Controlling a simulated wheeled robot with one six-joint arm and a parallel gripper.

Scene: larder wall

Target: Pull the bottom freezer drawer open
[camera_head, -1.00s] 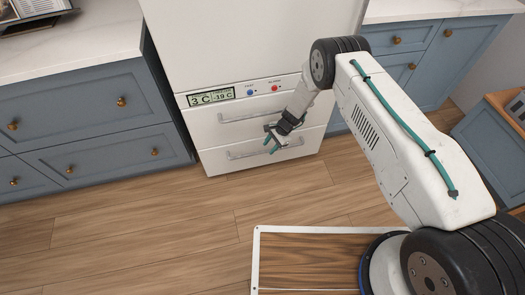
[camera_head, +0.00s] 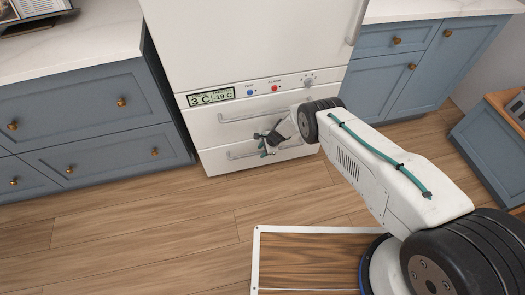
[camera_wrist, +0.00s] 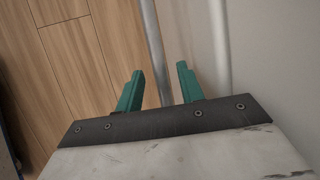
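The bottom freezer drawer (camera_head: 215,163) is the lowest white front of the fridge-freezer and looks shut. Its long bar handle (camera_head: 240,155) runs across the front, partly hidden by my gripper. My gripper (camera_head: 264,148) is at the middle of this handle. In the wrist view, the grey handle bar (camera_wrist: 153,45) runs between the two green fingers of my gripper (camera_wrist: 160,70). The fingers are apart, with a gap to the bar on both sides.
The upper freezer drawer (camera_head: 205,129) has its own handle (camera_head: 240,116) just above. A control panel (camera_head: 240,90) sits over it. Blue cabinets (camera_head: 90,110) flank the fridge. The wooden floor (camera_head: 150,220) in front of the drawers is clear.

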